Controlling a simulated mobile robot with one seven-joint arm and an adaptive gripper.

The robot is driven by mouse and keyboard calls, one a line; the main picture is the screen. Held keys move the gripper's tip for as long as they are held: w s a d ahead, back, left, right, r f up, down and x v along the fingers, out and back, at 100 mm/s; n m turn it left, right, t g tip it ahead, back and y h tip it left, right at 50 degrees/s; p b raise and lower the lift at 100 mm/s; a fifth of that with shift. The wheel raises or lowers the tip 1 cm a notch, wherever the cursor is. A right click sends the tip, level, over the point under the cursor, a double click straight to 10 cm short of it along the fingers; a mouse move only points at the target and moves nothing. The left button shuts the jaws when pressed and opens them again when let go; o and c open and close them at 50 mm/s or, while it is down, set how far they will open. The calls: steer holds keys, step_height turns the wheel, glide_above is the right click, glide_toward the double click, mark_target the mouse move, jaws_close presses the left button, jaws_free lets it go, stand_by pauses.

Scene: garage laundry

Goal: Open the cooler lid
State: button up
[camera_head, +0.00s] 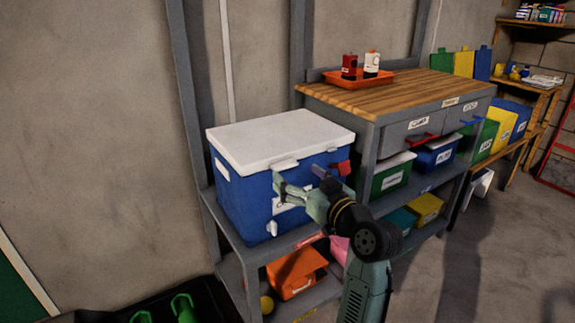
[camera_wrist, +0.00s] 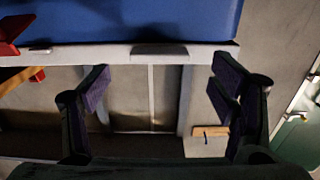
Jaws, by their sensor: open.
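The cooler has a blue body (camera_head: 245,200) and a white lid (camera_head: 275,138), which lies shut on top. It stands on a grey bench. A white lip (camera_head: 285,163) sticks out at the middle of the lid's front edge. My gripper (camera_head: 299,175) is in front of the cooler, just below that lip, open and empty. In the wrist view the blue body (camera_wrist: 130,20) fills the top, with the white lid edge (camera_wrist: 100,54) below it. The lip (camera_wrist: 160,49) lies between the two spread fingers of my gripper (camera_wrist: 162,72); I see no clear contact.
A red handle (camera_head: 340,168) juts from the cooler's right side. A taller wood-topped workbench (camera_head: 410,95) with an orange tray (camera_head: 372,80) stands to the right. An orange bin (camera_head: 296,272) sits on the shelf below. The wall is close behind the cooler; above the lid is free.

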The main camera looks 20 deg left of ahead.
mark_target(287, 167)
steer(key=x, duration=0.5)
steer(key=shift+w+a, duration=0.2)
steer(key=shift+c, duration=0.4)
